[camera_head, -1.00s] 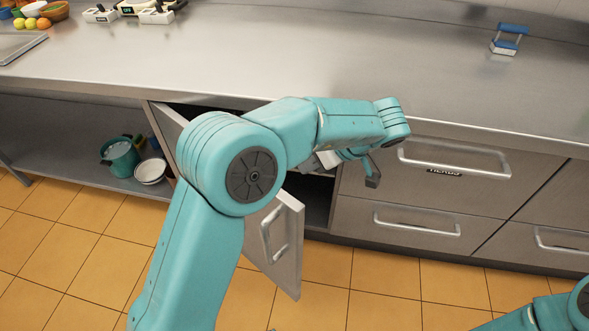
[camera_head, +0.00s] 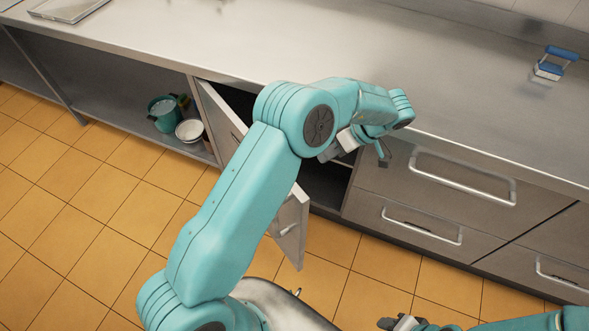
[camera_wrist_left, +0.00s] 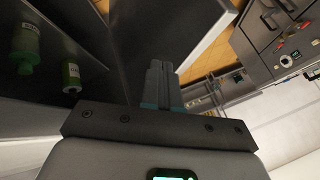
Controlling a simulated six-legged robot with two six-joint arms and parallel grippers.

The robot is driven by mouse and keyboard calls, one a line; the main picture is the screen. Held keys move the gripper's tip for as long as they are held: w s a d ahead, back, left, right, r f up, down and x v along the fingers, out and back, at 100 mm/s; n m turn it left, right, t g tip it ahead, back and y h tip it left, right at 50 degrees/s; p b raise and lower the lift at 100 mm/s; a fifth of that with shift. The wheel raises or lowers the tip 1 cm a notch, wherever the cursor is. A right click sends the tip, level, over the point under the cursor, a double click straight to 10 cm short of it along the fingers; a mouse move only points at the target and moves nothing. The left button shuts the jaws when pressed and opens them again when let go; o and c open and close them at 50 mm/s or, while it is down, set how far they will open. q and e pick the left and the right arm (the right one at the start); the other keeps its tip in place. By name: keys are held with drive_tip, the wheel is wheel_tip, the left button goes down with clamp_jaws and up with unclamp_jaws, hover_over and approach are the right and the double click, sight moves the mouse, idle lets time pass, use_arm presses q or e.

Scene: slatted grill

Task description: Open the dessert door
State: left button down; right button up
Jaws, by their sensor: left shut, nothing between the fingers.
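The cabinet door (camera_head: 293,218) under the steel counter stands partly open, hinged at its left side and swung out over the floor. Its handle (camera_head: 287,230) shows near the free edge. My left arm covers the door's middle. A grey panel (camera_wrist_left: 145,28), probably the door's inner face, lies beyond the fingers. My right gripper (camera_head: 402,322) shows at the bottom edge, its jaws unclear.
Drawers with bar handles (camera_head: 463,178) are right of the opening. An open shelf at left holds a teal pot (camera_head: 164,113) and white bowls (camera_head: 190,130). Green bottles (camera_wrist_left: 71,75) stand in the dark cabinet. Tiled floor is clear at left.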

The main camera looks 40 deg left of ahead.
use_arm(q)
drive_tip(key=s+a+f+p, duration=0.1)
drive_tip(key=s+a+f, duration=0.5)
drive_tip(key=s+f, duration=0.1)
drive_tip(key=shift+f+p, duration=0.35)
drive_tip(key=shift+f, duration=0.1)
drive_tip(key=shift+a, duration=0.1)
drive_tip(key=shift+s, duration=0.2)
